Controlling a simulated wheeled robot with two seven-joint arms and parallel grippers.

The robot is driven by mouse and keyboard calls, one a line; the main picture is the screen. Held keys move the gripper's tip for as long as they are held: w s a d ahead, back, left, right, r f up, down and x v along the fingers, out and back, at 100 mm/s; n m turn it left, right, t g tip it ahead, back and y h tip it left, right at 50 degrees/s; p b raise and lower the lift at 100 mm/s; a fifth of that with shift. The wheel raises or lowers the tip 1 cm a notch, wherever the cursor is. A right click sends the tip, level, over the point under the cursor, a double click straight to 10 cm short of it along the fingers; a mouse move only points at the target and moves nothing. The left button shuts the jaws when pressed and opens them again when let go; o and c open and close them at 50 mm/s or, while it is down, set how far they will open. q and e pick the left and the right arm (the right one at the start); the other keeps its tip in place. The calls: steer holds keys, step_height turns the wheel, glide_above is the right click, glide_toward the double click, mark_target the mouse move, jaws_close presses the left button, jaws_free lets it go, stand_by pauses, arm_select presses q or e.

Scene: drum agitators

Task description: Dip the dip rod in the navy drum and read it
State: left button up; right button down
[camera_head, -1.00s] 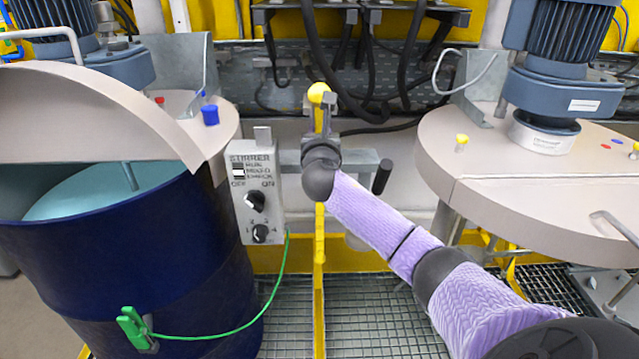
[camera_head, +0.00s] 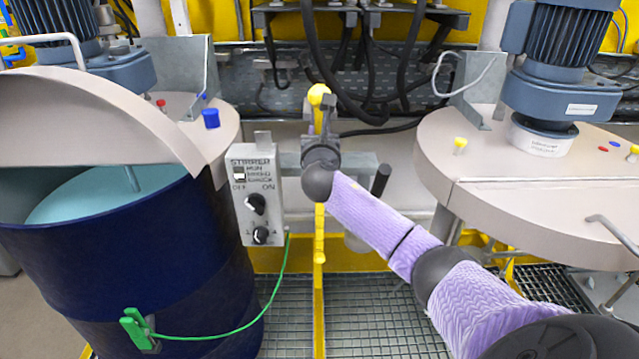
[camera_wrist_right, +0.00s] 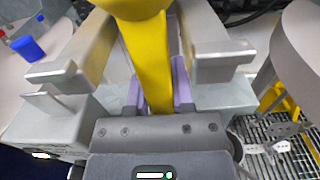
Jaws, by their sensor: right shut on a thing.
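The yellow dip rod (camera_head: 319,222) stands roughly upright in the gap between the two drums, with a round yellow knob (camera_head: 319,94) on top. My right gripper (camera_head: 325,118) is shut on the rod just below the knob. In the right wrist view the yellow rod (camera_wrist_right: 150,62) runs between the two fingers. Where its lower end stops is unclear against the yellow frame. The navy drum (camera_head: 150,262) is at the left, its lid (camera_head: 85,105) partly raised, with teal liquid (camera_head: 100,192) inside. The rod is outside this drum, to its right. My left gripper is out of view.
A grey stirrer control box (camera_head: 255,195) with knobs is between drum and rod. A green clamp (camera_head: 135,328) with a green cable is on the drum's front. A motor (camera_head: 562,75) stands on the right drum's lid (camera_head: 530,190). Black hoses hang behind the gripper.

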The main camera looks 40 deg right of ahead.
steer(key=shift+s+a+p, duration=0.15)
steer(key=shift+p, duration=0.2)
steer(key=p+v, duration=0.7)
steer(key=v, duration=0.2)
steer(key=shift+s+a, duration=0.2)
